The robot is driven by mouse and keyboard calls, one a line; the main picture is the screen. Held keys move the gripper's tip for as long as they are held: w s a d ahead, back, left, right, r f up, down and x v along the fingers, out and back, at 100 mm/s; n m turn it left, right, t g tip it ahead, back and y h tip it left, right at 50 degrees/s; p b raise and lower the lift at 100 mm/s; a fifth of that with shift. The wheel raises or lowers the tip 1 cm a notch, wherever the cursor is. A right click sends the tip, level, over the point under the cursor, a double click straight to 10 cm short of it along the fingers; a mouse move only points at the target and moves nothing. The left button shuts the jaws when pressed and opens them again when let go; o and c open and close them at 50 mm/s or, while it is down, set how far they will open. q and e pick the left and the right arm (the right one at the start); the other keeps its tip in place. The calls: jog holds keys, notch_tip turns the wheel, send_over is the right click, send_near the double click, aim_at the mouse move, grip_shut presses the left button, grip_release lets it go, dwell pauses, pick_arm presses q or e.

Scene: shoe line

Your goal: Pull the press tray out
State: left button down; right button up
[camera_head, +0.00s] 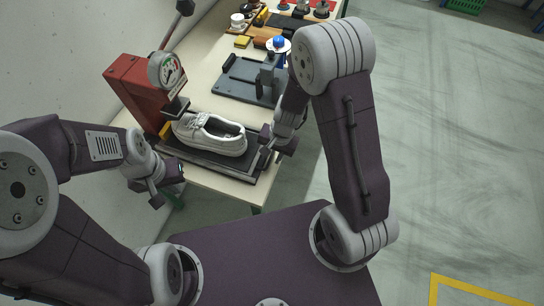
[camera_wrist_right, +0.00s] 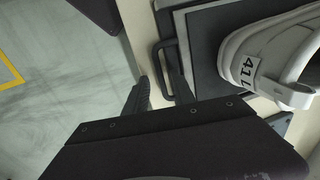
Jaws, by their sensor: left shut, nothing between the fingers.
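The dark press tray (camera_head: 236,172) lies at the red press (camera_head: 136,93), with a white shoe (camera_head: 211,135) on it. The tray's handle, a dark loop, shows in the right wrist view (camera_wrist_right: 157,62) at the tray's edge. The shoe there (camera_wrist_right: 270,55) has a "41L" label. My right gripper (camera_head: 268,150) is beside the tray's handle side. In its wrist view, its two fingers (camera_wrist_right: 160,80) are apart, with the handle bar seen between the tips; contact is unclear. My left gripper (camera_head: 166,189) is shut and empty, off the table's front left edge.
A pressure gauge (camera_head: 166,70) sits on the press. Beyond the tray lies a dark fixture plate (camera_head: 243,82), with tools and a blue-topped item (camera_head: 278,43) further back. The floor right of the table is clear. A wall borders the left.

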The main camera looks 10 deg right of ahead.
jog(key=shift+s, duration=0.1)
jog(key=shift+w+a, duration=0.15)
jog(key=shift+w, duration=0.05)
grip_shut()
jog(key=shift+w+r, duration=0.1)
dwell(1.0)
